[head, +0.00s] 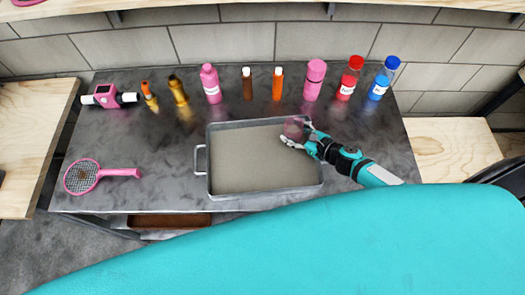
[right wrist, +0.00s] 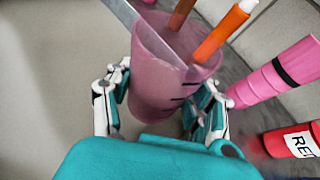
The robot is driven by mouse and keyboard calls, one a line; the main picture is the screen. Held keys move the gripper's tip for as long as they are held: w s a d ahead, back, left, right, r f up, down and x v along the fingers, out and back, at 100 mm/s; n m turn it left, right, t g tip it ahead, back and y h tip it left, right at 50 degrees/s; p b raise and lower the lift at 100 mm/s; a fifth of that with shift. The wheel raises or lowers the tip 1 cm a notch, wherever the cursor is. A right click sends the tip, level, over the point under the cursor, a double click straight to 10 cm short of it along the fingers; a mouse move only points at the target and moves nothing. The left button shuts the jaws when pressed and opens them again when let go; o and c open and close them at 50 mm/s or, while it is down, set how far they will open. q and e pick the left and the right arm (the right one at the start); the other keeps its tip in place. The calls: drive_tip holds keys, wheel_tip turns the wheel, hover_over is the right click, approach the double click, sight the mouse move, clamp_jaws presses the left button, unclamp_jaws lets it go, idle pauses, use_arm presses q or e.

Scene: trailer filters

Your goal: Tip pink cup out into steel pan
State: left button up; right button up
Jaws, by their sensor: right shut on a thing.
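The pink cup (head: 295,127) is held by my right gripper (head: 299,137) over the upper right part of the steel pan (head: 314,193). In the right wrist view the translucent pink cup (right wrist: 160,85) sits between the two fingers of my right gripper (right wrist: 160,110), which is shut on it. Dark marks show on the cup's side. I cannot tell what is inside the cup. The pan is rectangular, with a side handle at left and a flat beige-grey inside. My left gripper is not in view.
Along the back of the dark table (head: 140,205) stand several bottles, among them a pink bottle (head: 211,85), an orange bottle (head: 278,84), a red-capped bottle (head: 350,78) and a blue-capped bottle (head: 383,79). A pink strainer-like racket (head: 82,177) lies at left. A pink device (head: 107,96) lies at back left.

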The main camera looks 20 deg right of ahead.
drive_tip(key=shift+a+f, duration=0.15)
drive_tip(key=shift+a, duration=0.05)
drive_tip(key=shift+a+n+h, duration=0.25)
drive_tip(key=shift+n+h, duration=0.15)
drive_tip(key=shift+n, duration=0.1)
drive_tip(key=shift+s+a+r+n+p, duration=0.15)
drive_tip(key=shift+a+r+n+p, duration=0.1)
drive_tip(key=shift+n+p, duration=0.1)
drive_tip(key=shift+s+a+f+n+h, duration=0.1)
drive_tip(key=shift+a+n+h, duration=0.45)
drive_tip(key=shift+h, duration=0.25)
drive_tip(key=shift+s+a+n+h+b, duration=0.1)
drive_tip(key=shift+a+n+h+b, duration=0.3)
drive_tip(key=shift+a+b, duration=0.1)
drive_tip(key=shift+f+n+b, duration=0.2)
drive_tip(key=shift+n+b, duration=0.1)
drive_tip(key=shift+b, duration=0.05)
drive_tip(key=shift+f+n+t+h+b, duration=0.3)
drive_tip(key=shift+f+h+b, duration=0.2)
drive_tip(key=shift+b, duration=0.3)
drive_tip(key=shift+r+n+h+b, duration=0.3)
drive_tip(key=shift+r+n+h, duration=0.3)
drive_tip(key=shift+n, duration=0.1)
drive_tip(key=shift+r+n+t+h+b, duration=0.6)
drive_tip(key=shift+r+n+h+b, duration=0.2)
drive_tip(key=shift+n, duration=0.2)
idle(0.6)
